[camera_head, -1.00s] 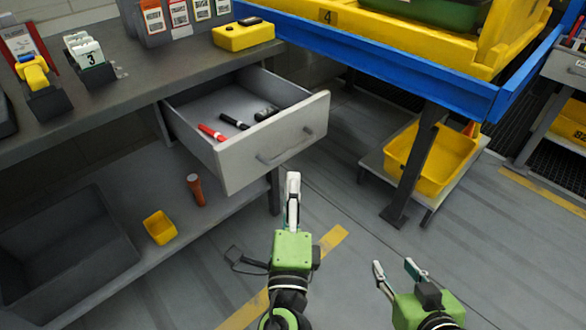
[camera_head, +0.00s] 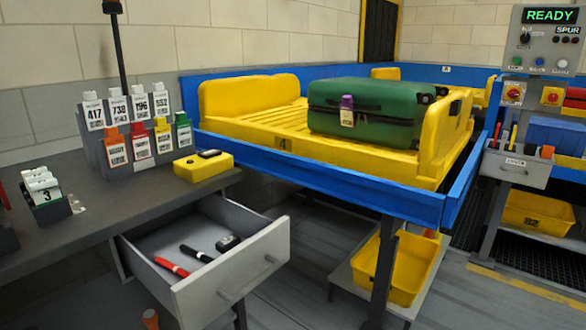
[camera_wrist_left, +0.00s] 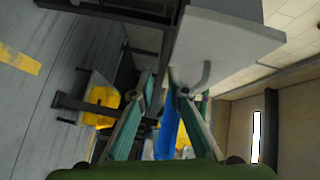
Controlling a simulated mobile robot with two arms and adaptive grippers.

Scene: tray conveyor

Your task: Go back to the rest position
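My left gripper (camera_wrist_left: 164,84) shows only in the left wrist view. Its two fingers stand apart with nothing between them, so it is open and empty. The grey drawer front (camera_wrist_left: 225,45) with its handle is close to the fingertips in that picture; I cannot tell the exact gap. In the head view no gripper shows. The drawer (camera_head: 240,272) hangs open under the grey workbench (camera_head: 95,215), with a red marker (camera_head: 171,266), a black marker (camera_head: 196,253) and a small black item (camera_head: 228,243) inside.
A blue-framed conveyor (camera_head: 320,187) carries a yellow tray (camera_head: 270,122) with a green suitcase (camera_head: 375,112). A yellow bin (camera_head: 408,268) sits on a low shelf below. A control stand (camera_head: 545,60) reading READY is at the right. Grey floor is clear at the lower right.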

